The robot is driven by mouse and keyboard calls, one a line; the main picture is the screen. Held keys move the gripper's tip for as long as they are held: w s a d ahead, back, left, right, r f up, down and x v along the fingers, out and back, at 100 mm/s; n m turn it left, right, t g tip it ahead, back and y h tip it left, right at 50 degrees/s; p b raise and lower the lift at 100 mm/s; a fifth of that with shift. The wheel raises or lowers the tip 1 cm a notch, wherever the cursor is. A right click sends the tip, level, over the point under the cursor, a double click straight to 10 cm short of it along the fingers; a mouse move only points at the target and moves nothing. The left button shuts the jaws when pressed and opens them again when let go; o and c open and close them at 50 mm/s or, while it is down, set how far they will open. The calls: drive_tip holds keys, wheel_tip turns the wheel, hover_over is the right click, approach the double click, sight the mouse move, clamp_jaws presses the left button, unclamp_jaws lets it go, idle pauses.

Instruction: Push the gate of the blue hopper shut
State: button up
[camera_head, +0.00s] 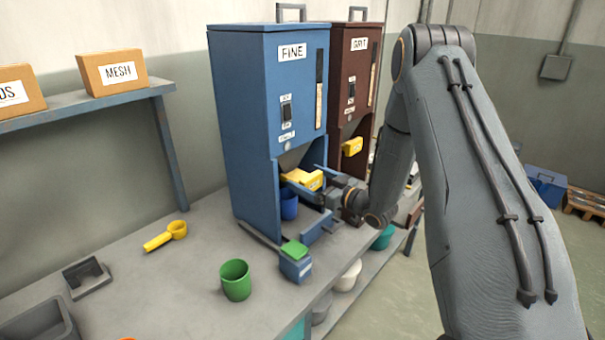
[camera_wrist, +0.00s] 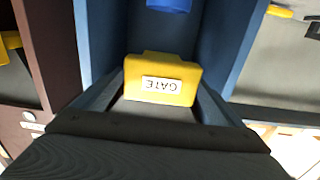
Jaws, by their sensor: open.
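The blue hopper (camera_head: 248,90), labelled FINE, stands on the bench. Its yellow gate (camera_head: 303,179) sticks out at the front of the opening under the body. In the wrist view the gate (camera_wrist: 162,72) shows its GATE label upside down, between my two fingers. My gripper (camera_head: 312,187) is at the gate, with its jaws open on either side of it. I cannot tell whether the fingers touch the gate. A blue cup (camera_head: 289,205) stands in the hopper's bay below the gate, and its edge shows in the wrist view (camera_wrist: 170,5).
A brown hopper (camera_head: 360,80) labelled GRIT, with its own yellow gate (camera_head: 352,146), stands close behind. A green cup (camera_head: 235,282), a small blue box with a green top (camera_head: 295,264) and a yellow scoop (camera_head: 167,236) are on the bench.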

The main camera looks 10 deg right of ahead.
drive_tip(key=shift+p+x, duration=0.35)
drive_tip(key=shift+x, duration=1.05)
